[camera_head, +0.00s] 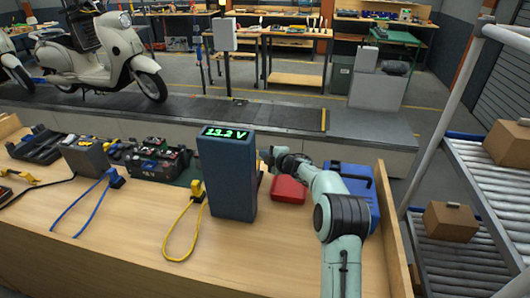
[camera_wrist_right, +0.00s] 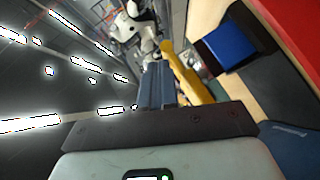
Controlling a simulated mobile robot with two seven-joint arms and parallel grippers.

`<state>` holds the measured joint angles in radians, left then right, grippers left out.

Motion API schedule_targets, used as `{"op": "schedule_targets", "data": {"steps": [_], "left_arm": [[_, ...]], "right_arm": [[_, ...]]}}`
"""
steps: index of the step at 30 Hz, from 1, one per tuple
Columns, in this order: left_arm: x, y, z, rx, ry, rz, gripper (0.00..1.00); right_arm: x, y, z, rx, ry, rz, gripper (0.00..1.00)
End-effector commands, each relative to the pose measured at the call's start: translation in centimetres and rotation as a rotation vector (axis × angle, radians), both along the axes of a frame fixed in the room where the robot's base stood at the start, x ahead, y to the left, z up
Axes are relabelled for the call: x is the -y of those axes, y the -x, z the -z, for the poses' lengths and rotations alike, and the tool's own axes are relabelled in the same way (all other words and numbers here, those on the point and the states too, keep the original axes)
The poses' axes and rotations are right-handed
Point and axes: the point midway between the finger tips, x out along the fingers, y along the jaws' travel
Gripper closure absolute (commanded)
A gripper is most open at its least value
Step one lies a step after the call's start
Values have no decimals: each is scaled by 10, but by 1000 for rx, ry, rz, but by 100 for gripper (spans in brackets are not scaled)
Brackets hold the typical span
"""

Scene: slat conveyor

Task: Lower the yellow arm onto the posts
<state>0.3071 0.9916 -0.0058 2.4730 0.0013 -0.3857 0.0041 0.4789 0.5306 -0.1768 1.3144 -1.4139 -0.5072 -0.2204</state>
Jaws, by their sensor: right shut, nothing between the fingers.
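A yellow bar (camera_wrist_right: 186,72), which looks like the yellow arm, slants beside my right fingers in the right wrist view. I cannot tell whether they touch. My right gripper (camera_wrist_right: 158,66) is shut and empty. In the head view my right gripper (camera_head: 265,157) reaches left behind the tall dark tester box (camera_head: 227,180), which reads 13.2 V and hides part of that area. I cannot make out the posts clearly. A dark battery-like unit (camera_head: 158,160) stands left of the tester. My left gripper is not in view.
A red box (camera_head: 288,190) and a blue case (camera_head: 352,187) lie near my right arm. A yellow cable loop (camera_head: 181,243) and a blue cable (camera_head: 82,212) lie on the wooden bench (camera_head: 130,262). The bench front is mostly clear.

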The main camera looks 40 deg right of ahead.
Motion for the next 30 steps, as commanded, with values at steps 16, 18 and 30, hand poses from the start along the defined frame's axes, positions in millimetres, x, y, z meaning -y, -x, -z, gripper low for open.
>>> {"op": "schedule_targets", "data": {"steps": [16,18,30], "left_arm": [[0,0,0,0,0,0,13],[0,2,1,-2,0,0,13],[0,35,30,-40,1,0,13]], "right_arm": [[0,1,2,-8,-10,0,100],[0,4,1,-8,-9,1,100],[-4,78,-20,-10,-9,3,100]]}}
